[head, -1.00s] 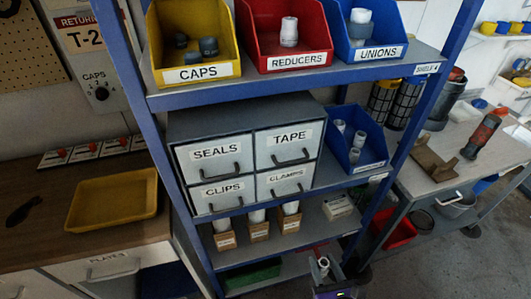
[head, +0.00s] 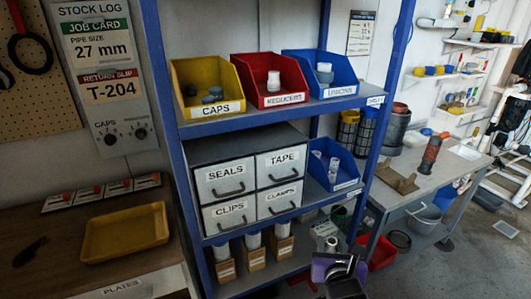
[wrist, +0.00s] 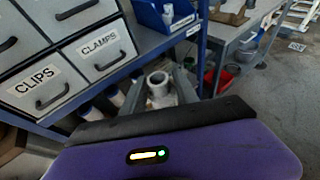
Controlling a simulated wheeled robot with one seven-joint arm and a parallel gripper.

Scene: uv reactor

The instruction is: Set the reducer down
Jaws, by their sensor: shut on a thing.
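My gripper (wrist: 161,88) is shut on a white reducer (wrist: 156,80), a short pipe fitting with its open round end showing between the fingers in the wrist view. In the head view my gripper (head: 331,247) is low in the picture, in front of the shelf rack's right side. The held reducer (head: 331,241) shows there as a small pale piece. The red REDUCERS bin (head: 284,98) on the upper shelf holds another white fitting (head: 273,81). The lower part of the held reducer is hidden by the gripper body.
A yellow tray (head: 125,230) lies empty on the left bench. The yellow CAPS bin (head: 213,110) and blue UNIONS bin (head: 330,91) flank the red bin. A blue rack post (wrist: 202,50) stands near my gripper.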

